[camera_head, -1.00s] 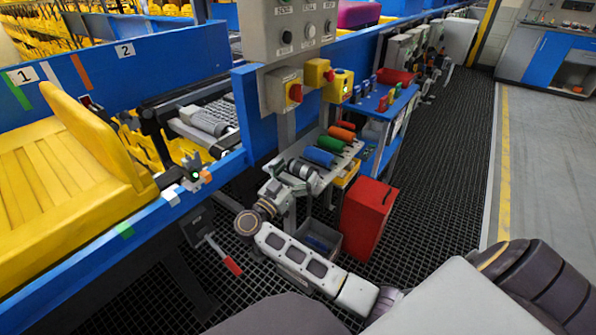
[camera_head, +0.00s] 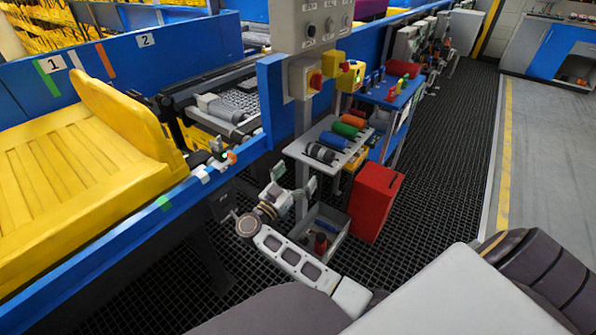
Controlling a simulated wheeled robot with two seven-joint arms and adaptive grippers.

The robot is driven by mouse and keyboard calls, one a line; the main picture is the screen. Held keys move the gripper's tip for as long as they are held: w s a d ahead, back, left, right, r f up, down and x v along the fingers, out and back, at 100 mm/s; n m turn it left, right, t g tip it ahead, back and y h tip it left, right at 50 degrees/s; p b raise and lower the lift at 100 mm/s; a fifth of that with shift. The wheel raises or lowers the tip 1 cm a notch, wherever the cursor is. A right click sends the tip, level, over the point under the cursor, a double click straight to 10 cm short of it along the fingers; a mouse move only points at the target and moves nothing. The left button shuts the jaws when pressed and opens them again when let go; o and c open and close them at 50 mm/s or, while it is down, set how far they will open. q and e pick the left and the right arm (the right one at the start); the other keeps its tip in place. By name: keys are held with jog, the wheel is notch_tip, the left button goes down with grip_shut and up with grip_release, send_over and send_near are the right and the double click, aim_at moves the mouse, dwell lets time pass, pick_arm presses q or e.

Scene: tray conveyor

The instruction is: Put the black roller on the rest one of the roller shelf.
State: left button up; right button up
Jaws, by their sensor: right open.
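The black roller (camera_head: 320,153) lies on the grey roller shelf (camera_head: 300,147), at the shelf's near-left end. It is beside the blue roller (camera_head: 333,140), with the green roller (camera_head: 345,129) and a red-orange roller (camera_head: 354,120) further along. The rest marking under the black roller is too small to read. My right gripper (camera_head: 294,179) is open and empty, below and in front of the shelf, apart from the black roller. My left gripper is not in view.
A grey bin (camera_head: 340,238) with a red and a blue item stands on the floor below the shelf. A red box (camera_head: 376,203) is to its right. The blue conveyor (camera_head: 120,243) with a yellow tray (camera_head: 70,160) runs along the left. The dark grid floor at right is free.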

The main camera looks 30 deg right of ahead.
jog(key=shift+s+a+f, duration=0.15)
jog(key=shift+a, duration=0.2)
dwell(0.5)
